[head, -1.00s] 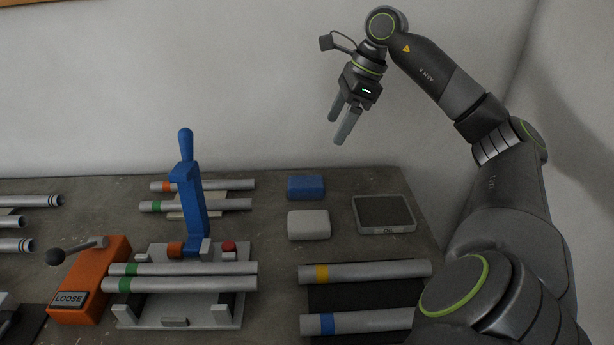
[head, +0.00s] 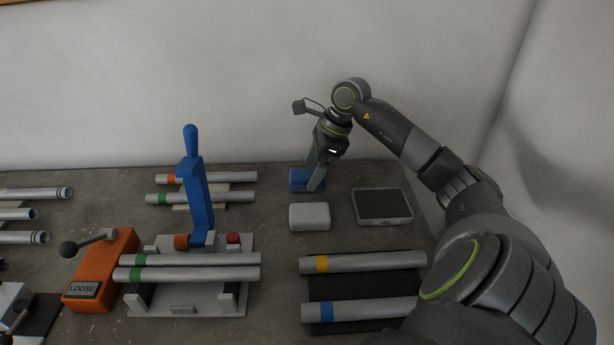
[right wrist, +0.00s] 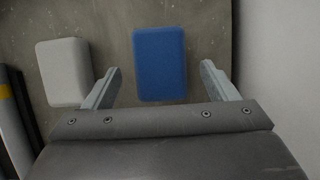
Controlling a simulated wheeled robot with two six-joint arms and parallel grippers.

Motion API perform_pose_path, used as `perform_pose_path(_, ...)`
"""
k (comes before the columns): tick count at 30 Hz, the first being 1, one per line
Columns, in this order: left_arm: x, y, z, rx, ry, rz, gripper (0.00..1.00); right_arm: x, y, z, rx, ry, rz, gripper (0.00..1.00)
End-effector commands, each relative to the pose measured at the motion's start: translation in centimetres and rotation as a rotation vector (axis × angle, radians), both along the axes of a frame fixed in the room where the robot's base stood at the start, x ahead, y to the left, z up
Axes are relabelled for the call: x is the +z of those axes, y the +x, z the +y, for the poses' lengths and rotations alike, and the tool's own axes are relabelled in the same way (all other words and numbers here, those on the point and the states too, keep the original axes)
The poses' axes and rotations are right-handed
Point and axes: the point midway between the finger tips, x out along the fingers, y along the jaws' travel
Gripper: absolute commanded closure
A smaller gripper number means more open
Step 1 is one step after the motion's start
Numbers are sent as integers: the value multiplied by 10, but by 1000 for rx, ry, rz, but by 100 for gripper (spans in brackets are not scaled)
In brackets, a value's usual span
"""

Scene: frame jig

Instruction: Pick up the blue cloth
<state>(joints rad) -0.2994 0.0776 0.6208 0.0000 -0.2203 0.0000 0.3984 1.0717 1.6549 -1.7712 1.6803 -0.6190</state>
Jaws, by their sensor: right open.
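The blue cloth (head: 298,180) is a small folded block lying on the table towards the back, partly hidden behind my right gripper in the head view. My right gripper (head: 314,188) points down over it. In the right wrist view the blue cloth (right wrist: 160,64) shows whole, between and beyond the two open fingertips of the right gripper (right wrist: 160,78). Nothing is held between the fingers. I cannot tell the exact height of the fingertips above the cloth. My left gripper is not in view.
A white block (head: 309,217) lies close in front of the blue cloth. A dark-topped flat device (head: 382,206) is to its right. Tubes (head: 362,261) lie nearer. A jig with a blue lever (head: 196,190) stands left. A wall rises behind the table.

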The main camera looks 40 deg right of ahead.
Motion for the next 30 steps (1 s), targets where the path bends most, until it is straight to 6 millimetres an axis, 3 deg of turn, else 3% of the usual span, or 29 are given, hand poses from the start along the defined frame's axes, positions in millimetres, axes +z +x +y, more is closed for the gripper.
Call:
perform_pose_path(6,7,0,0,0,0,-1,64,-19,5,6,0,1,0,20)
perform_pose_path(14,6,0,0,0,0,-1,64,-22,6,7,0,-1,-1,20)
perform_pose_path(25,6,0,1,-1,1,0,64,-21,6,6,0,0,0,68)
perform_pose_path(30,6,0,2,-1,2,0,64,-21,6,7,1,-1,-1,68)
